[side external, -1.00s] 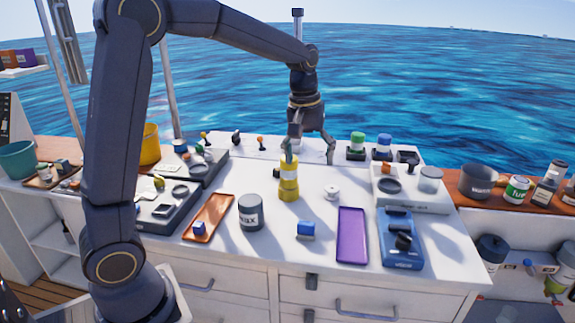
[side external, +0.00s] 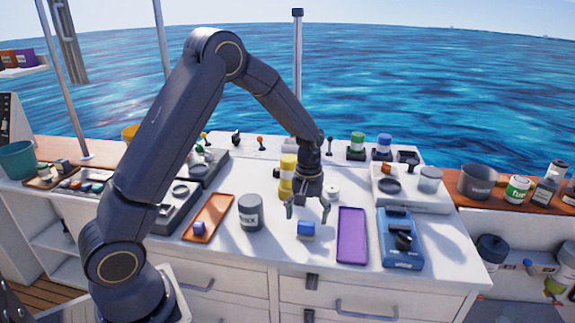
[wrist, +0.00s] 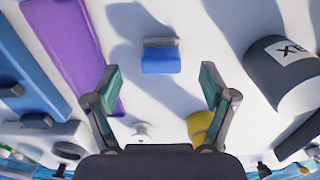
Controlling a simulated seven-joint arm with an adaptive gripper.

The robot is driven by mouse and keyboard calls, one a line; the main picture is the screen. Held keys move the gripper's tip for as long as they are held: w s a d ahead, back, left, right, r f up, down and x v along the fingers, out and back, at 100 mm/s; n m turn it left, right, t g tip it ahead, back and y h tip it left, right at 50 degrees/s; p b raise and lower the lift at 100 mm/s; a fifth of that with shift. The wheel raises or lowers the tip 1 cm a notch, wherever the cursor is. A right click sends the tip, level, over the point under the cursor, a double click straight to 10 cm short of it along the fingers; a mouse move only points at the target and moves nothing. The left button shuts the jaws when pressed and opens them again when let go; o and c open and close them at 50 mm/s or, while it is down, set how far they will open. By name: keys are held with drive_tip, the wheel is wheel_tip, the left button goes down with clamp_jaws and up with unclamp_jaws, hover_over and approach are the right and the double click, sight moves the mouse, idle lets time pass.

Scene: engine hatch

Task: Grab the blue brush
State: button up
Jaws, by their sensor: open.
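The blue brush (side external: 306,230) is a small blue block with a greyish strip along one side, lying on the white worktop between the orange tray and the purple tray. In the wrist view the brush (wrist: 161,58) lies ahead of my fingertips, roughly centred between them. My gripper (side external: 308,207) is above and just behind the brush, pointing down, with its fingers spread. In the wrist view my gripper (wrist: 160,85) is open and empty, its greenish finger pads on either side of the brush's line and apart from it.
A purple tray (side external: 352,236) and a blue device (side external: 400,240) lie to the right. A yellow cylinder (side external: 288,175) stands close behind my gripper. White worktop shows around the brush.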

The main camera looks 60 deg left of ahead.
sight(306, 223)
drive_tip(key=f, duration=0.4)
drive_tip(key=shift+w+a+f, duration=0.25)
drive_tip(key=shift+a+f, duration=0.05)
drive_tip(key=shift+a, duration=0.05)
drive_tip(key=shift+c, duration=0.3)
drive_tip(key=c, duration=1.3)
drive_tip(key=shift+r, duration=0.15)
